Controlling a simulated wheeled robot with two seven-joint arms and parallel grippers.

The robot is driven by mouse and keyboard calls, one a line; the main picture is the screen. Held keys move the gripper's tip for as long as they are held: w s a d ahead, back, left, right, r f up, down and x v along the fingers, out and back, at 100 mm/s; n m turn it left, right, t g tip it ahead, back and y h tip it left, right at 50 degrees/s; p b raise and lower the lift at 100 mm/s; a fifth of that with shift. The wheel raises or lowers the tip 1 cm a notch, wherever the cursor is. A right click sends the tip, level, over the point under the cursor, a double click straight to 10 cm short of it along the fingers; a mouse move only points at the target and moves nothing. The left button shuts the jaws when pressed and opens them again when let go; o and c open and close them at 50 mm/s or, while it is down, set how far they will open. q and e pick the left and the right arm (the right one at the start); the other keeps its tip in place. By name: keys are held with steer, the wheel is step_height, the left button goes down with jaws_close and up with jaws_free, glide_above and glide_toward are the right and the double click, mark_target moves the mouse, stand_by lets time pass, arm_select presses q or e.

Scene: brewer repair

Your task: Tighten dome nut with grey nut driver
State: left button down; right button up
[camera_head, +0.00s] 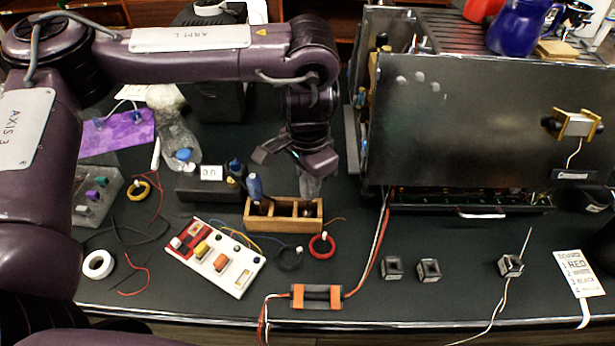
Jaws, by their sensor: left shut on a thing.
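My left gripper (309,180) hangs from the arm that comes in from the left. It points down above the right end of a small wooden rack (283,224) with several compartments. It is shut on a grey handle-like thing (311,187), probably the grey nut driver; its lower end is at the rack's right compartment. I cannot tell whether it is still inside. A blue-handled tool (254,186) stands in the rack's left compartment. The brewer (460,130), a large dark metal box, stands at the right. I cannot make out the dome nut. My right gripper is not in view.
A white switch panel (240,277), a red wire coil (322,246) and an orange-black block (317,297) with wires lie in front. Small dark cubes (428,269) lie at the right. A plastic bottle (176,135) is behind left.

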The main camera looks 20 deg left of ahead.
arm_select(q)
steer(key=shift+f, duration=0.2)
steer(key=c, duration=0.7)
jaws_free()
steer(key=shift+r+p, duration=0.7)
step_height(320, 180, up, 6)
steer(key=p, duration=0.6)
steer(key=shift+f+p, duration=0.1)
steer(key=shift+p, duration=0.25)
steer(key=shift+f, duration=0.1)
